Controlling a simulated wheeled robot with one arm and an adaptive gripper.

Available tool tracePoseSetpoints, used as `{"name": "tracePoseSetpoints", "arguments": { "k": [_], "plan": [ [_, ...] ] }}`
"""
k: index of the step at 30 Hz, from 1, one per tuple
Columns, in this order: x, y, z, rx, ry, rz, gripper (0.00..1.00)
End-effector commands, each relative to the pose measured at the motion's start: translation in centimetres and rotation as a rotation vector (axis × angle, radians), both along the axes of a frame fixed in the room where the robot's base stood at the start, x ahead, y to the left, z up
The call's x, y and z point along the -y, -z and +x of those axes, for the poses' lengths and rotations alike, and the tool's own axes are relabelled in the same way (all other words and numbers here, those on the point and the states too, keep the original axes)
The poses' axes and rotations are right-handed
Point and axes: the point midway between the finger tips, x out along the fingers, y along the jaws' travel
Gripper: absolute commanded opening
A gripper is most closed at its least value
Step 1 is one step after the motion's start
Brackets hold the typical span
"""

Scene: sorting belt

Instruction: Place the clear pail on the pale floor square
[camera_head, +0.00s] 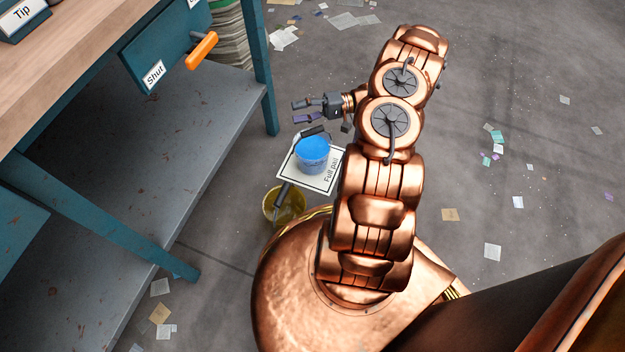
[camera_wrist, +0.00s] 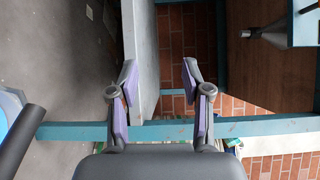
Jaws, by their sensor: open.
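A pail filled with blue (camera_head: 313,158), seemingly the clear pail, stands upright on the pale floor square (camera_head: 300,178), which is lettered "Full pail". Its dark handle grip lies at the rim's far side. Blue and a dark grip show at the left edge of the wrist view, likely this pail (camera_wrist: 9,104). My gripper (camera_head: 296,111) is open and empty, beyond the pail and apart from it. Its two purple-padded fingers (camera_wrist: 159,72) have nothing between them in the wrist view. My arm covers part of the square's right side.
A yellow pail (camera_head: 270,205) with a dark grip stands on the floor nearer my base. A teal workbench (camera_head: 265,75) with a lower shelf and a drawer marked "Shut" (camera_head: 153,75) fills the left. Paper scraps litter the open floor at right.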

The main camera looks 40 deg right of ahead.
Motion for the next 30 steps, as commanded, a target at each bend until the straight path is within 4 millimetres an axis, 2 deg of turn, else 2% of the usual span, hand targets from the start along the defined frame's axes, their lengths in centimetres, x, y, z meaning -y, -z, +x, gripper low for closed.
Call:
{"name": "tracePoseSetpoints", "arguments": {
  "k": [1,5,14,21,30],
  "plan": [
    [-1.3,-1.4,0.3,-0.016,-0.045,-0.012,0.49],
    [-4.3,-4.2,0.3,-0.070,-0.146,-0.045,0.49],
    [-10.8,-10.0,-1.4,-0.195,-0.362,-0.160,0.49],
    [-15.5,-13.8,-4.3,-0.293,-0.512,-0.286,0.49],
    [-19.8,-17.5,-9.3,-0.400,-0.653,-0.490,0.49]
  ]
}}
